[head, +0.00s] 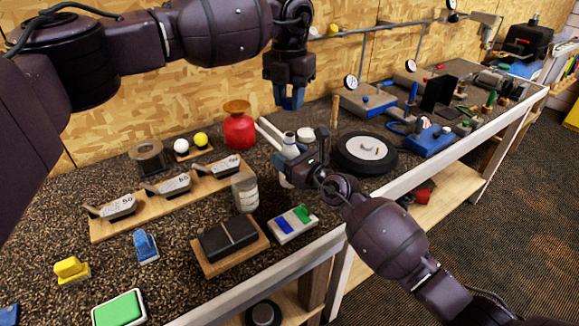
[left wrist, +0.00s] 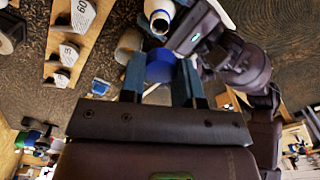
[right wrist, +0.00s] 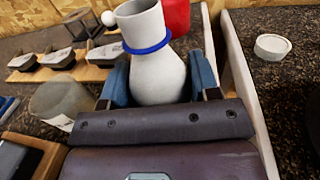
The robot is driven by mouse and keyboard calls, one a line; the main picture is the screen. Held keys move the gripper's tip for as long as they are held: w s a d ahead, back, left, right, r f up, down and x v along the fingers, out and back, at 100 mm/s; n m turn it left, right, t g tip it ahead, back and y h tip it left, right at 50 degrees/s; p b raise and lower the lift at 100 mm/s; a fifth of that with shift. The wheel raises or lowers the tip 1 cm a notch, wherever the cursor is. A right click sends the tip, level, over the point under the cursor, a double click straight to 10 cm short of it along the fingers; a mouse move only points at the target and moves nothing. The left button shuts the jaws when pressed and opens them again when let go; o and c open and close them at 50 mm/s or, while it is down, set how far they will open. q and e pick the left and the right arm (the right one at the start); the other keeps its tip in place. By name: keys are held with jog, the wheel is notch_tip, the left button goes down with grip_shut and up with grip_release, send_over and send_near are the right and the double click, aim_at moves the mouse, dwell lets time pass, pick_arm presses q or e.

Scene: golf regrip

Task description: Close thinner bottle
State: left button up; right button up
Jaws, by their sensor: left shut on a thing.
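The thinner bottle (right wrist: 158,75) is white with a blue ring at its neck, and its open mouth shows in the left wrist view (left wrist: 160,20). My right gripper (head: 296,170) has its fingers against both sides of the bottle's body in the right wrist view (right wrist: 160,85). My left gripper (head: 290,103) is shut on a blue cap (left wrist: 160,66). It holds the cap above and apart from the bottle. In the head view, the bottle (head: 289,146) is partly hidden by my right gripper, and the cap is hard to make out.
A red flask (head: 239,130) stands behind left of the bottle. A cloudy jar (head: 245,192) and a rack of club heads (head: 170,187) stand left. A white round lid (right wrist: 272,46) lies right of the bottle. A dark wheel-like disc (head: 366,153) is farther right.

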aim_at(290, 135)
jog(key=c, duration=0.6)
pick_arm(q)
jog(key=shift+f, duration=2.45)
jog(key=shift+f, duration=0.1)
jog(key=shift+f, duration=0.85)
jog(key=shift+f, duration=0.55)
